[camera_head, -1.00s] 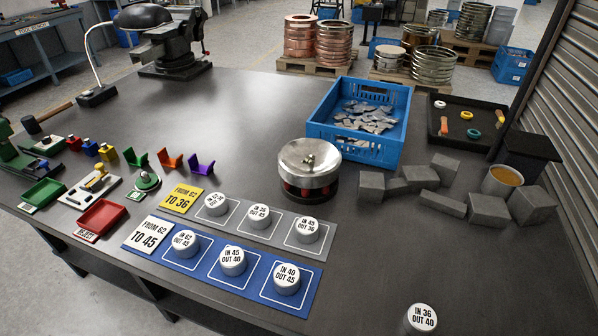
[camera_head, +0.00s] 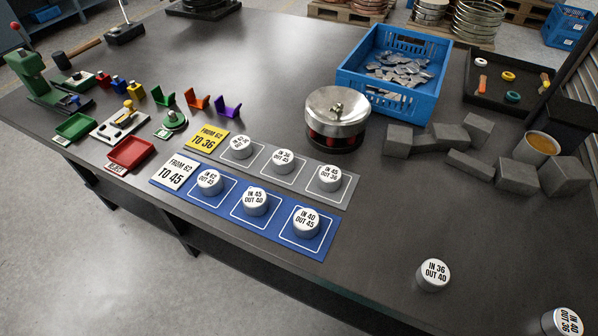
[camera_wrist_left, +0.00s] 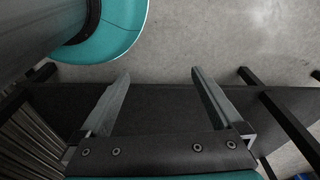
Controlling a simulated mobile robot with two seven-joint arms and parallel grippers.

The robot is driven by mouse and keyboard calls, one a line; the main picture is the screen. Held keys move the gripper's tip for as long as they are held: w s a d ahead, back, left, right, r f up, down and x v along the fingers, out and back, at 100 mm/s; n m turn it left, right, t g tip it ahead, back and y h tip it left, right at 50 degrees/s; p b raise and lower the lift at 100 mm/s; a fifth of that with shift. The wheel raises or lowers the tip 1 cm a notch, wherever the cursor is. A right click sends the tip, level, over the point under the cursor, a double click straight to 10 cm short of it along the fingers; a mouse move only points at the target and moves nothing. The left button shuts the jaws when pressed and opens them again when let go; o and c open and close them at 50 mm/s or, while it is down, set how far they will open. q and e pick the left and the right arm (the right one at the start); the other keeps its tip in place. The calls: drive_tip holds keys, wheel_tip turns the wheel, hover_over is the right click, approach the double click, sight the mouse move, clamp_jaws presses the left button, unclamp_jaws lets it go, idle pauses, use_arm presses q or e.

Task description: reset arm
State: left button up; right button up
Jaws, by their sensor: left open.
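My left gripper (camera_wrist_left: 158,105) shows only in the left wrist view. Its two fingers are apart with nothing between them, over a dark surface and grey floor. Neither of my arms shows in the head view. On the dark workbench (camera_head: 110,235) a grey mat (camera_head: 345,188) holds three silver labelled cylinders, one of them "IN 45 OUT 36" (camera_head: 330,178). A blue mat (camera_head: 270,243) in front holds three more, one of them "IN 40 OUT 45" (camera_head: 306,222). A cylinder "IN 36 OUT 40" (camera_head: 433,274) stands alone at the front right, and another (camera_head: 562,324) is cut off at the corner.
A round silver-lidded pot (camera_head: 337,118) stands mid-bench. Behind it is a blue crate (camera_head: 395,98) of metal pieces. Grey blocks (camera_head: 470,163), a cup (camera_head: 536,147) and a black tray (camera_head: 505,110) are at the right. A red tray (camera_head: 130,154) and coloured holders are at the left.

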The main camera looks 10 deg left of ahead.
use_arm(q)
drive_tip(key=s+a+f, duration=0.1)
drive_tip(key=s+f, duration=0.4)
drive_tip(key=s, duration=0.4)
drive_tip(key=shift+s+a+f+g, duration=0.2)
drive_tip(key=shift+a+f+g, duration=0.15)
drive_tip(key=shift+a+g, duration=0.05)
